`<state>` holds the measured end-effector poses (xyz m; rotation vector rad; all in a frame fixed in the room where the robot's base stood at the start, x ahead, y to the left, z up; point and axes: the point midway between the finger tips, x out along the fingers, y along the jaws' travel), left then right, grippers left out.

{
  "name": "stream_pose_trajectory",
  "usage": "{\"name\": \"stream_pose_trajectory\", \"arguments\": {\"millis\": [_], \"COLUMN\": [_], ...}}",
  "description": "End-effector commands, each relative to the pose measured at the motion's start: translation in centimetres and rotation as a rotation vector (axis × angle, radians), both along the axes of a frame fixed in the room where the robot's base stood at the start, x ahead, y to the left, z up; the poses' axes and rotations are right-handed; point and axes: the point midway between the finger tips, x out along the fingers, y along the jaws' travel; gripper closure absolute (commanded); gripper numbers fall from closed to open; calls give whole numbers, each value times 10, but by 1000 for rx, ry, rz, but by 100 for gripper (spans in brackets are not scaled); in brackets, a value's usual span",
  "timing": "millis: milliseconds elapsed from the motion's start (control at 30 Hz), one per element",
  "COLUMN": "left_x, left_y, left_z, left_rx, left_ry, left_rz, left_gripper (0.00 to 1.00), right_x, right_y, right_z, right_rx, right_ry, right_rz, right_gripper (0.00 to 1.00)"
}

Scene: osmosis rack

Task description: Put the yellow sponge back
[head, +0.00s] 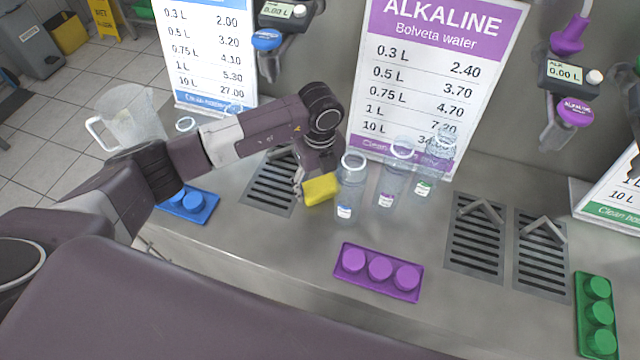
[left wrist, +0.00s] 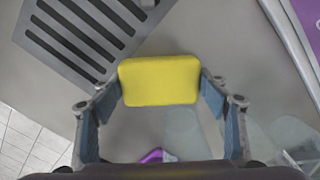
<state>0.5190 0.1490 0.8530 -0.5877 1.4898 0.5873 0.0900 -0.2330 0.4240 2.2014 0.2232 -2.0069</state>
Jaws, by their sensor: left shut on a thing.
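The yellow sponge (head: 320,189) is a small block at the end of my left arm in the head view. My left gripper (head: 302,186) is shut on it, above the counter between a drain grate and a clear bottle. In the left wrist view the yellow sponge (left wrist: 160,80) sits between the two fingertips of my left gripper (left wrist: 160,88), its long side across them. Whether the sponge touches the counter is unclear. My right gripper is not in view.
Clear bottles (head: 350,190) stand just right of the sponge, before the alkaline price sign (head: 430,70). A purple cap tray (head: 378,290) lies in front, a blue cap tray (head: 205,212) left. A drain grate (head: 270,190) is left of the sponge. A clear pitcher (head: 130,120) stands far left.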

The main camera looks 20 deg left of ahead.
Motion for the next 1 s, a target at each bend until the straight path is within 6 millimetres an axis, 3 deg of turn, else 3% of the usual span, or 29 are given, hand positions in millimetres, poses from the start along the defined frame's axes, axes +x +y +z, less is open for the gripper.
{"name": "stream_pose_trajectory", "arguments": {"millis": [67,100,233,667,1000], "left_x": [0,0,0,1,1], "left_y": [0,0,0,0,0], "left_z": [-4,-2,-2,8,78], "left_rx": [0,0,0,-1,-1], "left_ry": [0,0,0,-4,-5], "left_rz": [0,0,0,0,-1], "left_gripper": [55,28,15,15,15], "right_x": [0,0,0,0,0], "right_y": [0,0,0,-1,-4], "right_z": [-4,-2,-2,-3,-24], "right_rx": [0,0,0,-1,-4], "right_ry": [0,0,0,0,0], "right_rz": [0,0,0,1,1], "right_gripper": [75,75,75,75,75]}}
